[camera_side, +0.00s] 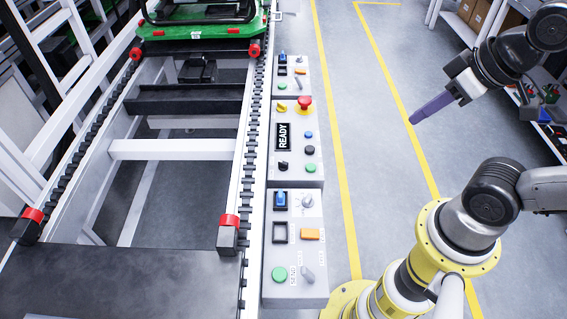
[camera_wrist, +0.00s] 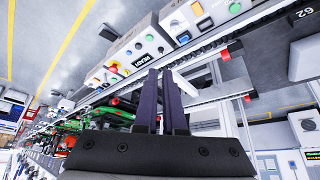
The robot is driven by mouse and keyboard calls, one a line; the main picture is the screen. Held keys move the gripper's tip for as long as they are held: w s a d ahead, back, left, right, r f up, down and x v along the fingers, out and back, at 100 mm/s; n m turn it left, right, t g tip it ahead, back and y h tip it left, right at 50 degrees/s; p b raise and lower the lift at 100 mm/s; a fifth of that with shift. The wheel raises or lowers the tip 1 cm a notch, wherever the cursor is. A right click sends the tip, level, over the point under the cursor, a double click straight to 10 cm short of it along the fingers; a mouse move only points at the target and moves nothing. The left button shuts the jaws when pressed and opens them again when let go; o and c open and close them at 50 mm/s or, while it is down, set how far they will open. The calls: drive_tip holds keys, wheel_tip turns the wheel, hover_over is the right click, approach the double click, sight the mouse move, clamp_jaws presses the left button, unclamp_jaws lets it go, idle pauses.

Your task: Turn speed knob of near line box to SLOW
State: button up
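The near line box (camera_side: 268,259) is the pale grey box at the bottom of the side view. It carries a blue switch, an orange button (camera_side: 310,234), a green button (camera_side: 279,273) and two silver knobs. The upper knob (camera_side: 307,201) is at its top right; the lower knob (camera_side: 308,273) is at its bottom right and looks tilted. Their labels are too small to read. The box also shows at the top of the wrist view (camera_wrist: 215,27). My gripper (camera_side: 413,121) is in the air, right of the boxes and touching nothing. Its purple fingers (camera_wrist: 160,71) are slightly apart and empty.
A middle box with a READY display (camera_side: 283,137) and a red emergency button (camera_side: 304,103) stands behind the near box. A farther box (camera_side: 290,74) follows. The conveyor (camera_side: 170,150) runs along their left, with a green pallet (camera_side: 195,30) at its far end.

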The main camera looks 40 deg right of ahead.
drive_tip(key=o, duration=0.5)
drive_tip(key=shift+m, duration=0.5)
drive_tip(key=shift+c, duration=0.2)
drive_tip(key=o, duration=0.5)
drive_tip(key=w+r+m+t, duration=0.1)
drive_tip(key=w+r+m, duration=0.2)
drive_tip(key=shift+w+r, duration=0.35)
drive_tip(key=shift+r, duration=0.05)
drive_tip(key=shift+c, duration=0.2)
drive_tip(key=m+g, duration=0.7)
drive_tip(key=m, duration=0.3)
hover_over(283, 162)
wheel_tip(283, 162, down, 28)
wheel_tip(283, 162, down, 13)
drive_tip(key=shift+r, duration=0.1)
